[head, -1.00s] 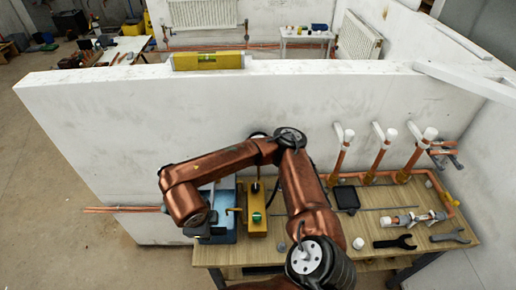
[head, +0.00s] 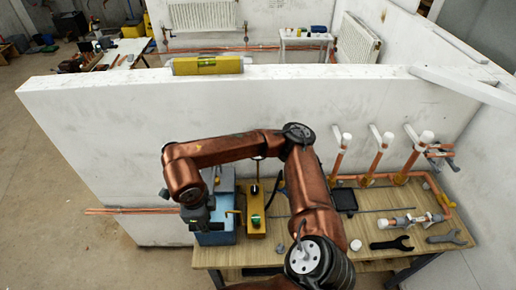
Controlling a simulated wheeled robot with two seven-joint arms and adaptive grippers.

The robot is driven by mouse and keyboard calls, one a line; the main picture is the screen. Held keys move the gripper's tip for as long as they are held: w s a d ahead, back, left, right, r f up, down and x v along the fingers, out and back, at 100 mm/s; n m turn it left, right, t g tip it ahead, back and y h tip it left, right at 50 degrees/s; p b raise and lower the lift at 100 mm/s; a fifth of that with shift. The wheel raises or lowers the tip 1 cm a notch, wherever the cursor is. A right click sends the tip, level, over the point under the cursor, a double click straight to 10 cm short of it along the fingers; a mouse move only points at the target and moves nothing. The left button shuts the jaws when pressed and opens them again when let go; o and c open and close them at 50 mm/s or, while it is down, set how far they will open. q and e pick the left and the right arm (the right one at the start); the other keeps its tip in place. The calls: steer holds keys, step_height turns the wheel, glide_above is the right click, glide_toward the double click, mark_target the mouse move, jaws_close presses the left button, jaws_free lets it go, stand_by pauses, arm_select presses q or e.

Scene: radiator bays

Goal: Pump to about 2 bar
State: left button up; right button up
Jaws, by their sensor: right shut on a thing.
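The blue box of the pump (head: 226,193) stands at the left end of the bench, partly hidden by my right arm. Beside it, on its right, is a yellow block (head: 257,230) with a small green-faced part that may be the gauge (head: 256,220); its reading is too small to tell. A small brass-coloured piece (head: 236,212) sits between them. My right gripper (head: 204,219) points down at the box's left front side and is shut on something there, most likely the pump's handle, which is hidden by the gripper. My left gripper is not in view.
A white wall (head: 110,130) stands behind, with a yellow level (head: 205,65) on top.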

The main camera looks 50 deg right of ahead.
steer(key=shift+g+y, duration=0.5)
steer(key=r, duration=0.1)
steer(key=w+d+r+p, duration=0.1)
steer(key=r, duration=0.1)
steer(key=d+r+p, duration=0.1)
steer(key=shift+w+r, duration=0.15)
steer(key=shift+r, duration=0.1)
steer(key=shift+a, duration=0.1)
steer(key=shift+c, duration=0.2)
steer(key=shift+t+h, duration=0.7)
steer(key=shift+h, duration=0.1)
steer(key=shift+s+a+f+b, duration=0.2)
steer(key=shift+a+f+b, duration=0.05)
steer(key=shift+f+b, duration=0.7)
steer(key=shift+s+a+f+b, duration=0.2)
steer(key=shift+f+b, duration=0.7)
steer(key=shift+f, duration=0.2)
steer(key=shift+s+a+f+b, duration=0.2)
steer(key=shift+a+f+b, duration=0.05)
steer(key=shift+f+b, duration=0.7)
steer(key=shift+f, duration=0.1)
